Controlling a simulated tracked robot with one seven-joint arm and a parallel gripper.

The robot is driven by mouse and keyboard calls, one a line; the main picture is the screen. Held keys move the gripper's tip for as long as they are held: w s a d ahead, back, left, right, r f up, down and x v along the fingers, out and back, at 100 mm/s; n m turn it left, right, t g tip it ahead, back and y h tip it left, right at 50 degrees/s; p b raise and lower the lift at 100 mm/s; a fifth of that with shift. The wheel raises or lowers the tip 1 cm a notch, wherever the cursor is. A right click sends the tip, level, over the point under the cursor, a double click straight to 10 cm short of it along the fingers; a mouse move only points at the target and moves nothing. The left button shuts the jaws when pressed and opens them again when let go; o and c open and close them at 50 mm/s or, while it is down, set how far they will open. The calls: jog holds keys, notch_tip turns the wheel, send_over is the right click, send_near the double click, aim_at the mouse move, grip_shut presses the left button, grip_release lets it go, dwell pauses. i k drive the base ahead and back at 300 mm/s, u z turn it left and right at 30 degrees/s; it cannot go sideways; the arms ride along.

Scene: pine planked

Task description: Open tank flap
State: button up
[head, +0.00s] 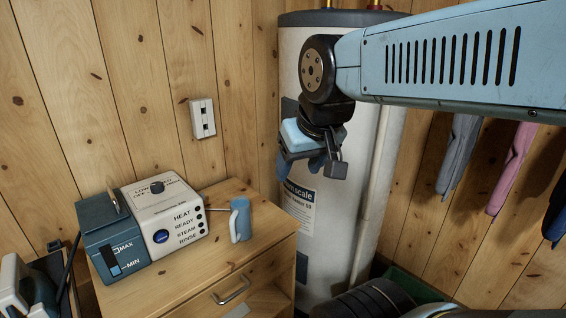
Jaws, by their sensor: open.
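A blue and white steam appliance (165,215) stands on a wooden cabinet at the lower left. A thin grey tab or flap (114,202) sticks up at the tank's top; I cannot tell from this view whether the flap is open or closed. My gripper (322,170) is open and empty. It hangs in front of the water heater, well to the right of the tank and apart from it.
The water heater (345,225) stands behind my gripper. A wall socket (202,118) is above the appliance. An iron-like object (14,285) sits at the lower left. Cloths (511,168) hang at right.

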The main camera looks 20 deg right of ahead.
aim_at(97, 214)
jog(key=k, duration=1.3)
jog(key=u, duration=0.4)
jog(key=i, duration=0.65)
jog(key=u, duration=0.55)
jog(key=i, duration=1.15)
jog(key=z, duration=0.35)
